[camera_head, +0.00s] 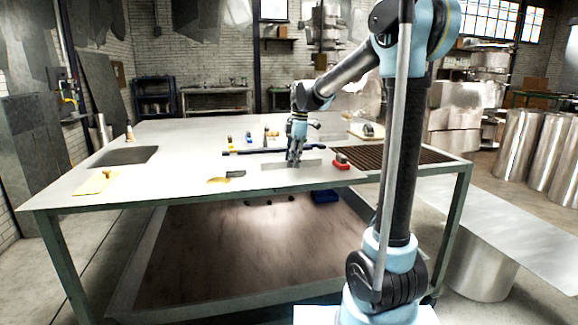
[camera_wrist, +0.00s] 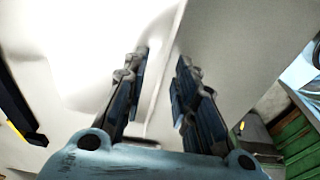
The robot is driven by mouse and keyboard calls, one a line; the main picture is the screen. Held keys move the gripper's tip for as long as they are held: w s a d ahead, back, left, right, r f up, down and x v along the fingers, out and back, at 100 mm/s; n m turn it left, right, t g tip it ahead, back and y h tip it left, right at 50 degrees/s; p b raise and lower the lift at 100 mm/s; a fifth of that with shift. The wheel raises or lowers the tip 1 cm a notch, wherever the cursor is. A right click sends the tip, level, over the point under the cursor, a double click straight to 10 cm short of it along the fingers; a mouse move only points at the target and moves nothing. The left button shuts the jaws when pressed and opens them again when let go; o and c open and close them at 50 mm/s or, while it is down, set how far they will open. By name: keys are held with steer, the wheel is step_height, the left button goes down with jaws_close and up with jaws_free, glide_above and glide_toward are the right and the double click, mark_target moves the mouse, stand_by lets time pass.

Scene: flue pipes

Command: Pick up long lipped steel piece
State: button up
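The long lipped steel piece (camera_head: 275,165) appears to be the pale grey strip lying flat near the table's front edge in the head view. My gripper (camera_head: 293,162) points down over it, at or just above its surface. In the wrist view, my gripper (camera_wrist: 162,60) has its two dark fingers apart. A pale upright edge, apparently the lip of the steel piece (camera_wrist: 158,95), runs between them with space visible on both sides. Contact with the fingers does not show. The piece's far ends are partly hidden by the gripper.
The workbench (camera_head: 190,175) also holds a dark sheet (camera_head: 125,155), a dark blue bar (camera_head: 250,151), a red-based tool (camera_head: 341,161), a yellow item (camera_head: 95,183) and a brown slatted panel (camera_head: 400,155). Steel cylinders (camera_head: 520,140) stand at the right. The bench's left front is mostly clear.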

jaws_close()
step_height(320, 180, up, 10)
stand_by(0.7)
